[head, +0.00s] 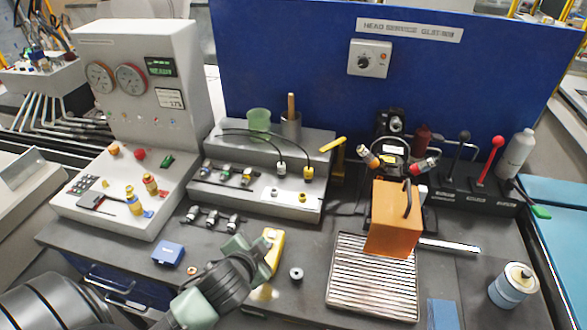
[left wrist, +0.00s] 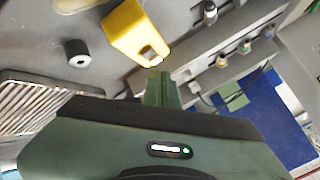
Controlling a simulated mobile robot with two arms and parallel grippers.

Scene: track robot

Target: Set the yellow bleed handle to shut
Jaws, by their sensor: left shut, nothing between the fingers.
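The yellow bleed handle (head: 332,145) appears to be the small yellow lever on a short post at the right end of the grey stepped console, behind the worktop. It lies crosswise to the post, slightly tilted; its marking is too small to read. My left gripper (head: 245,253) is low over the worktop, in front of and left of the lever and apart from it. In the left wrist view its green fingers (left wrist: 160,86) are shut and empty. I cannot make out the lever in that view. My right gripper is not in view.
A yellow block (head: 273,249) with a metal end lies right beside my left gripper. The stepped console (head: 232,200) carries small valves and black hoses. An orange box (head: 393,228) and a ribbed tray (head: 345,290) stand to the right.

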